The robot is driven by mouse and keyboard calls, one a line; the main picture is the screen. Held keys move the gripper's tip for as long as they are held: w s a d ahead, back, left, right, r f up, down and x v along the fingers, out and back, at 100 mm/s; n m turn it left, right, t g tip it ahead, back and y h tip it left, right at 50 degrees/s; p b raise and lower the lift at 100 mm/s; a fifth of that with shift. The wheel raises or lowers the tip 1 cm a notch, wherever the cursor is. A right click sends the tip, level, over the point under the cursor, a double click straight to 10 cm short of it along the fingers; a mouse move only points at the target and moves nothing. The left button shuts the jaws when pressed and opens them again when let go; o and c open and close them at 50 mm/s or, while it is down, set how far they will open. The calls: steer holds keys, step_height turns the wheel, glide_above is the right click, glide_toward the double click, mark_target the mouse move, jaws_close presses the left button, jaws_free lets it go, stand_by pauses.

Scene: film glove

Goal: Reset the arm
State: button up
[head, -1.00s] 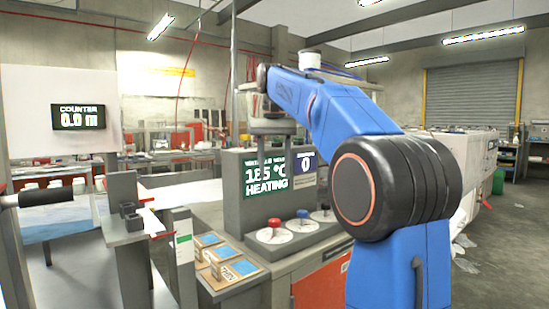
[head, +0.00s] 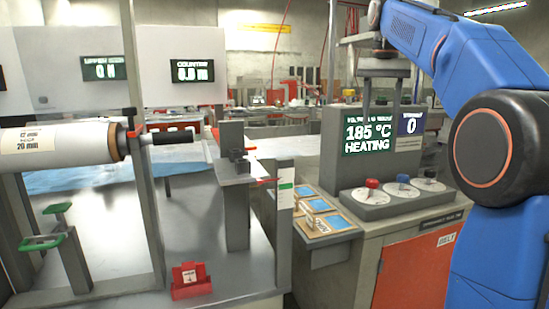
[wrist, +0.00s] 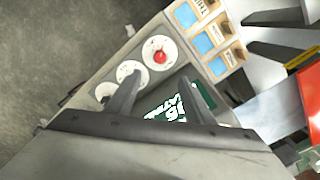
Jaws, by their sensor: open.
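My blue arm (head: 482,55) reaches up at the right of the head view and bends over to the left. My gripper (head: 386,108) hangs down in front of the grey control console (head: 342,125). In the wrist view, the two dark fingers of my gripper (wrist: 160,78) stand apart with nothing held between them. Below the fingers are the console's white dials, one with a red knob (wrist: 160,57); this red knob also shows in the head view (head: 372,183). The console screen (head: 368,134) reads 185 °C HEATING.
Wooden blocks with blue pads (head: 320,206) lie on a shelf left of the dials. A film roll (head: 60,139) is mounted at the left, with green handles (head: 42,242) below. A red holder (head: 190,280) sits at the lower bench edge. The counter screen (head: 192,71) hangs behind.

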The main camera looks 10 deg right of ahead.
steer(key=s+a+f+n+t, duration=0.1)
steer(key=s+a+f+n, duration=0.1)
steer(key=s+f, duration=0.8)
steer(key=s+a+f+n+t, duration=0.2)
steer(key=s+f, duration=0.8)
steer(key=f, duration=0.5)
steer(key=s+a+f+n+t, duration=0.1)
steer(key=s+a+f+n, duration=0.2)
steer(key=s+f, duration=0.7)
step_height(320, 180, down, 3)
steer(key=shift+a+t, duration=0.4)
steer(key=shift+a, duration=0.75)
steer(key=shift+s, duration=0.1)
